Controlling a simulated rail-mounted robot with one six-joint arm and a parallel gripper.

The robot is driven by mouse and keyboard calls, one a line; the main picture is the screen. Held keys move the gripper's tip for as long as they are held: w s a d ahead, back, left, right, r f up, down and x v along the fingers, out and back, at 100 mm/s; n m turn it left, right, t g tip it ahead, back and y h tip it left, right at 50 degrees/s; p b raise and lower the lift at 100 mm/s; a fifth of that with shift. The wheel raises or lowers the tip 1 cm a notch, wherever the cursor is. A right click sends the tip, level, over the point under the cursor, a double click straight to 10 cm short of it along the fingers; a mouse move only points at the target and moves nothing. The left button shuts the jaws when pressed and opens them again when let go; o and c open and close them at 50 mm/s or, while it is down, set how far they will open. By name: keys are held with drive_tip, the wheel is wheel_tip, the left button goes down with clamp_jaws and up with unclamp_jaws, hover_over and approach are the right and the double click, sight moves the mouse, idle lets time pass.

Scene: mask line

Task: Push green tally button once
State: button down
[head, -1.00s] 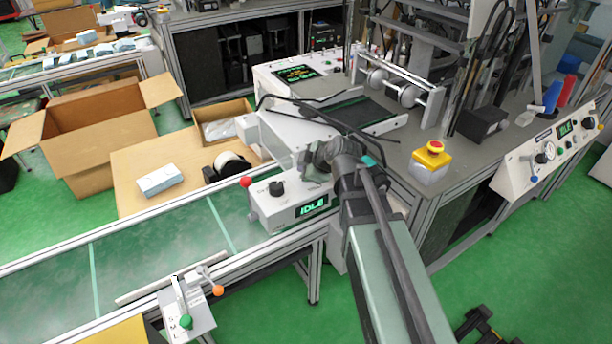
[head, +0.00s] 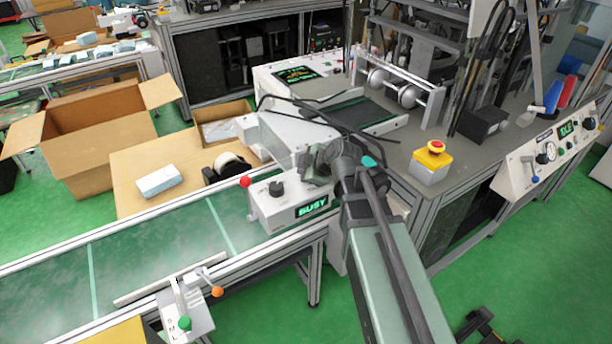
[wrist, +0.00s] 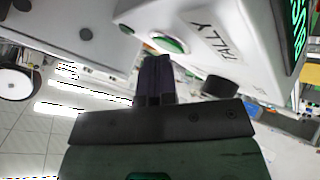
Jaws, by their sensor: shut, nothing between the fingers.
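The green tally button (wrist: 169,43) shows in the wrist view as a green oval on a white control box (wrist: 235,30), beside the printed word TALLY. The box also shows in the head view (head: 268,207), with a display (head: 312,208) reading BUSY. The button cannot be made out in the head view. My gripper (wrist: 153,62) is shut and empty, its fingertips very near the button, just below it in the wrist view. I cannot tell whether they touch it. In the head view my gripper (head: 318,162) is at the box's upper right.
A black knob (wrist: 216,86) is right of my fingers in the wrist view. A red ball knob (head: 246,182) and black dial (head: 276,188) are on the box. The conveyor (head: 150,255) runs to the left. A yellow-based emergency stop (head: 431,162) stands right.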

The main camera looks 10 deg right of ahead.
drive_tip(key=shift+r, duration=0.1)
drive_tip(key=shift+r+p, duration=0.75)
drive_tip(key=shift+p, duration=0.1)
wheel_tip(320, 180, up, 5)
drive_tip(key=p, duration=0.5)
drive_tip(key=shift+r, duration=0.1)
